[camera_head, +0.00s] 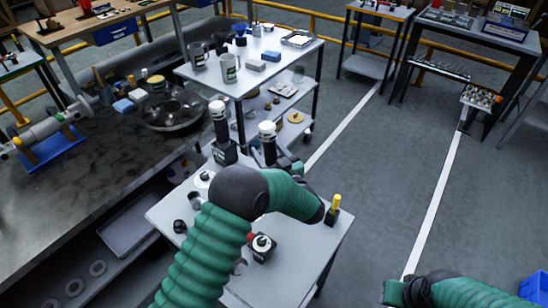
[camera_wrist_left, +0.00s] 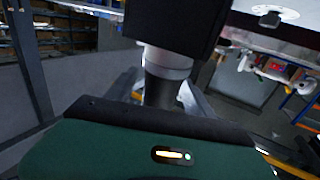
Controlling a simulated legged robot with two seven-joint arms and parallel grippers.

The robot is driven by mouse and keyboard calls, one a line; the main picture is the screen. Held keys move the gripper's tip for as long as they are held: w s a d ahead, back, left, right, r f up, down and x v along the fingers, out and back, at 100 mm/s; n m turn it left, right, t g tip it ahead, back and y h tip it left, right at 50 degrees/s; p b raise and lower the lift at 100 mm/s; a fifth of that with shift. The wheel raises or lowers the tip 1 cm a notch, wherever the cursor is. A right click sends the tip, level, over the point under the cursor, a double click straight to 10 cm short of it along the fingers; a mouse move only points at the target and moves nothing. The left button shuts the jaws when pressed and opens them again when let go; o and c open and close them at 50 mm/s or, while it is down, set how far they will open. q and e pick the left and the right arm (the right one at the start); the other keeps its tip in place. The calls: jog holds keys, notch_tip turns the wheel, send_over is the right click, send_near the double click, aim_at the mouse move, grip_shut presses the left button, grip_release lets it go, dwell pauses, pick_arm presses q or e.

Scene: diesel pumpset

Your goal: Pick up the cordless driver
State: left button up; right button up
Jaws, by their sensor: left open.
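The cordless driver shows in the left wrist view as a black block (camera_wrist_left: 178,30) joined to a silver-ringed dark cylinder (camera_wrist_left: 160,88). My left gripper (camera_wrist_left: 161,92) is open, with one finger on each side of the cylinder; contact cannot be told. In the head view, two similar dark upright bodies with white tops stand on the near cart: one (camera_head: 221,128) on a black base, the other (camera_head: 267,140) beside my left wrist, its lower part hidden. My left arm hides much of the left gripper there. My right gripper (camera_head: 394,292) is at the bottom right, its jaws unclear.
The near cart (camera_head: 165,212) also holds small black-and-white parts and a yellow-handled tool (camera_head: 335,204). A dark workbench (camera_head: 60,195) with a round pan (camera_head: 172,110) is left. A white table (camera_head: 285,62) with cups stands behind.

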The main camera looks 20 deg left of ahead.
pick_arm(q)
jog(key=shift+a, duration=0.3)
jog(key=shift+s+a, duration=0.1)
jog(key=shift+c, duration=1)
jog(key=shift+d+r, duration=0.1)
jog(key=shift+d, duration=0.85)
jog(key=c, duration=1)
grip_shut()
jog(key=shift+a, duration=0.55)
jog(key=shift+d, duration=0.1)
jog(key=shift+d, duration=0.15)
